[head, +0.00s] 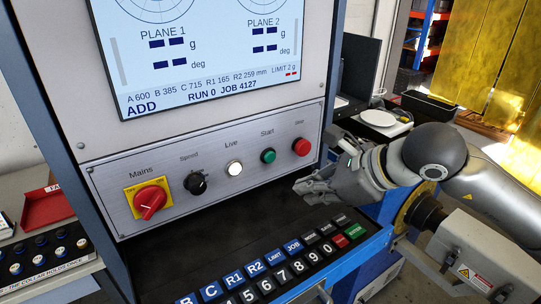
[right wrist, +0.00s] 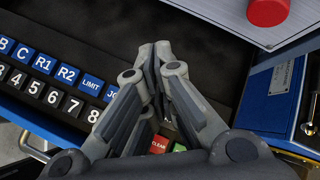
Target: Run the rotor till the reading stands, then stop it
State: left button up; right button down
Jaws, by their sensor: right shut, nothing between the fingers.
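The screen (head: 212,50) shows dashes for g and deg on both planes, with "RUN 0 JOB 4127" below. On the panel (head: 225,195) are a red Mains switch (head: 149,201) on a yellow plate, a black Speed knob (head: 196,183), a white Live light (head: 234,168), a green Start button (head: 268,156) and a red Stop button (head: 301,147). The Stop button also shows in the right wrist view (right wrist: 267,12). My right gripper (head: 302,187) is shut and empty, below Start and Stop and apart from them, over the black shelf. My left gripper is out of view. I cannot make out the rotor.
A keypad (head: 265,270) with blue, black, red and green keys lies on the shelf below my right gripper. A grey housing (head: 480,255) with a warning label stands at the right. A red tray (head: 48,207) sits at the far left.

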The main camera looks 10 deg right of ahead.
aim_at(270, 157)
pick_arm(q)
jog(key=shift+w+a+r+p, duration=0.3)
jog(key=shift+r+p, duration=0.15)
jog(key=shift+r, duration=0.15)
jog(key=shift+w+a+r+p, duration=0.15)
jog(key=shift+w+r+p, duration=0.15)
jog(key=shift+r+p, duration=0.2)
pick_arm(e)
jog(key=w+a, duration=0.2)
jog(key=w, duration=0.5)
jog(key=shift+a, duration=0.3)
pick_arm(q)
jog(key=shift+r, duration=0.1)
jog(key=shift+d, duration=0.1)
pick_arm(e)
jog(key=shift+w, duration=0.15)
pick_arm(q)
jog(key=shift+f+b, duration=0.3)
pick_arm(e)
jog(key=shift+w+a, duration=0.15)
jog(key=shift+w, duration=0.2)
